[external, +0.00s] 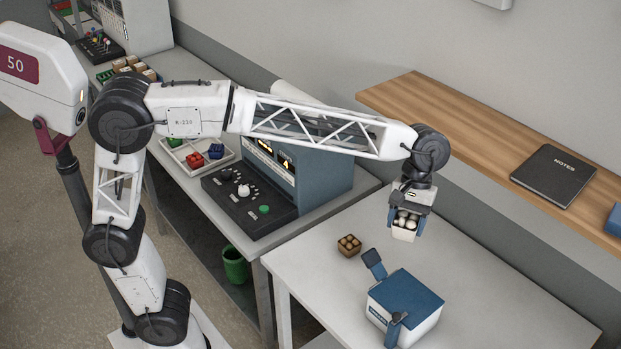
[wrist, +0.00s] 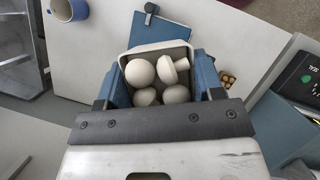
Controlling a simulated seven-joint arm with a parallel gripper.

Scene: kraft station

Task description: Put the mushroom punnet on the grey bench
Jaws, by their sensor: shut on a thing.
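The mushroom punnet (external: 403,233) is a small pale tub of white and cream mushrooms. My gripper (external: 407,218) is shut on it, with the blue fingers at its two sides. It hangs roughly level above the light grey bench (external: 315,287), apart from the surface. In the wrist view the punnet (wrist: 143,48) sits between the fingers of my gripper (wrist: 160,80), several mushrooms showing inside. The near part of the punnet is hidden by the gripper's dark bar. The bench (wrist: 95,50) shows below it.
A white cooler box with a blue lid (external: 409,291) stands on the bench, its blue flap raised. A small brown carton (external: 349,245) lies left of it. A control console (external: 265,195) is on the left bench. A wooden shelf (external: 470,118) runs behind. Bench to the right is clear.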

